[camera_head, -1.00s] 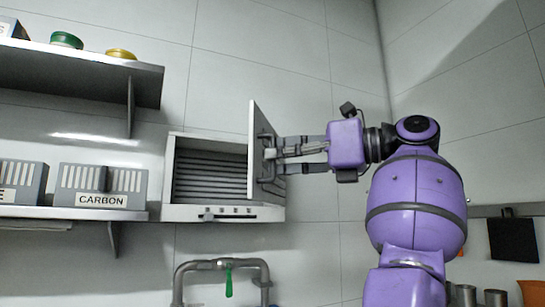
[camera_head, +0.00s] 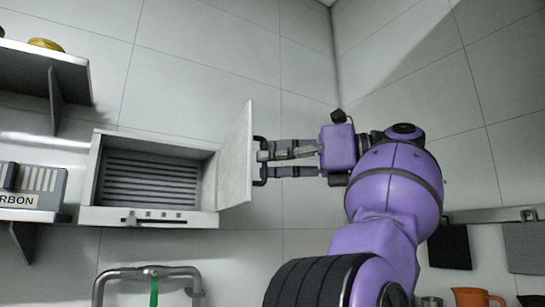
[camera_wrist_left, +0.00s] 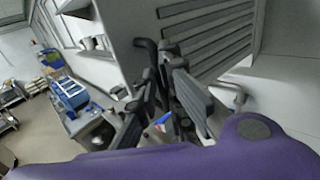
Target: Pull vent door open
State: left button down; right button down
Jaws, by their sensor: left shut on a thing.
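The vent (camera_head: 150,217) is a pale wall box with dark slats inside. Its door (camera_head: 236,160) is a flat light panel standing open, hinged on the box's right side. A dark bar handle (camera_head: 260,180) is on the door's outer face. My left gripper (camera_head: 266,161) comes from the right and is shut on this handle. In the left wrist view the gripper fingers (camera_wrist_left: 165,95) are close around the dark handle (camera_wrist_left: 147,46), with the slats behind; the exact contact is partly hidden. My right gripper is not in view.
A shelf (camera_head: 45,75) and a box marked CARBON (camera_head: 30,188) are left of the vent. A pipe with a green lever (camera_head: 154,290) is below it. Dark cloths (camera_head: 450,246) hang at the right, above an orange mug (camera_head: 476,298).

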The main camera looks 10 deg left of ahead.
pick_arm(q)
jog(key=shift+w+a+r, duration=0.15)
jog(key=shift+a+r, duration=0.05)
jog(key=shift+a, duration=0.05)
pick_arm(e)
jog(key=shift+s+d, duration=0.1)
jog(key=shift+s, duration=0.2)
pick_arm(q)
jog(key=c, duration=2.1)
grip_release()
jog(key=shift+o, duration=0.9)
jog(key=shift+w+a+f, duration=0.3)
jog(key=shift+w+a, duration=0.15)
jog(key=shift+s+d, duration=0.15)
jog(key=shift+d, duration=0.15)
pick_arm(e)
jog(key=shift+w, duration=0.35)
pick_arm(q)
jog(key=shift+s, duration=0.15)
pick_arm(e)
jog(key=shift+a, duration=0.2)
